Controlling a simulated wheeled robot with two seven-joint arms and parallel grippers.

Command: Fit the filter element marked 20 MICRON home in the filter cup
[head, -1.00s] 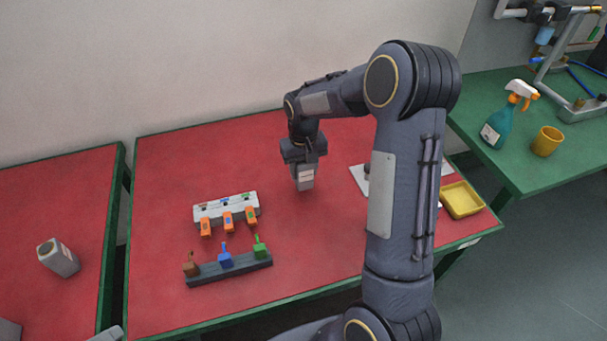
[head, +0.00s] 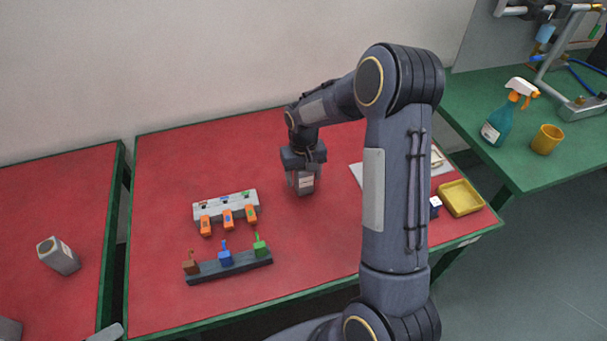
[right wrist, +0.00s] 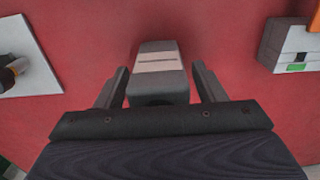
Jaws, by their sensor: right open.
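A grey, square-sided block (head: 306,184) with a pale label stands on the red table beneath my right gripper (head: 304,172). The label's text is too small to read, so I cannot tell whether it says 20 MICRON. In the right wrist view the block (right wrist: 158,68) is between the two fingers of my right gripper (right wrist: 160,85). The fingers are open, with a narrow gap on each side of the block. I cannot make out the filter cup for certain. A white plate (head: 357,174) is partly hidden by my right arm. My left gripper is not in view.
A white rack (head: 238,206) with orange pieces and a dark rack (head: 230,269) with coloured handles lie left of the block. A yellow tray (head: 461,198) is at right. A spray bottle (head: 503,122) stands far right.

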